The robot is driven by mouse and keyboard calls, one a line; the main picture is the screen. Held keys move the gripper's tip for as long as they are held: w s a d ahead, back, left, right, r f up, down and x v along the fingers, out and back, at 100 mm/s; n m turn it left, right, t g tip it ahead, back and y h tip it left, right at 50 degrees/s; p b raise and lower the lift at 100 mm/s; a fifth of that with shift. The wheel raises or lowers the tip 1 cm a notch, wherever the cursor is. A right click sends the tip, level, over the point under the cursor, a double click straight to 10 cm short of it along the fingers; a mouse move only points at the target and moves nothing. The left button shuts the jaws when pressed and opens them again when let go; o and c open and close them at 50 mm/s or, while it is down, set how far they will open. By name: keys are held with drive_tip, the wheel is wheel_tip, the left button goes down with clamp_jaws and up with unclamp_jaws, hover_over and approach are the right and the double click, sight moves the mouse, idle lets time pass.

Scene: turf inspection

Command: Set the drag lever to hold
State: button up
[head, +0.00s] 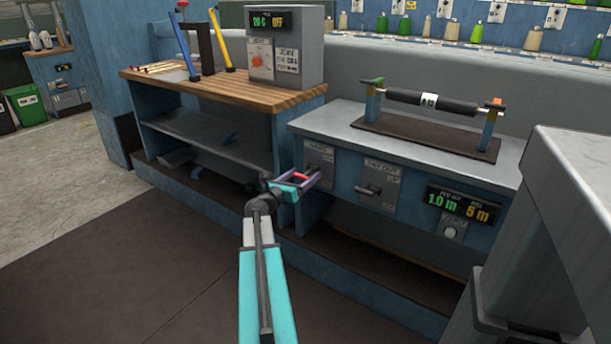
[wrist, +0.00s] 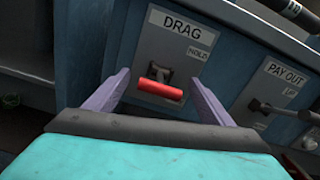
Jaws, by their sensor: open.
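The drag lever (wrist: 160,90) has a red bar handle on a dark bracket, set on a grey plate (wrist: 172,50) marked DRAG. A small HOLD label (wrist: 198,54) sits above and right of the handle in the wrist view. My gripper (wrist: 160,95) is open, with one purple finger on each side of the red handle; whether either finger touches it cannot be told. In the head view my gripper (head: 304,180) is at the left end of the cabinet front, and the red handle (head: 301,175) shows between its fingers.
A PAY OUT lever (head: 368,190) is right of the drag plate. Farther right is a display (head: 460,205) reading 1.0 m and 5 m, with a knob (head: 449,232) below. A black roller (head: 430,101) stands on the cabinet top. A wooden-topped bench (head: 240,88) is at left.

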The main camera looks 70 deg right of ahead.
drive_tip(key=shift+x, duration=0.8)
drive_tip(key=c, duration=1.5)
drive_tip(key=shift+o, duration=0.2)
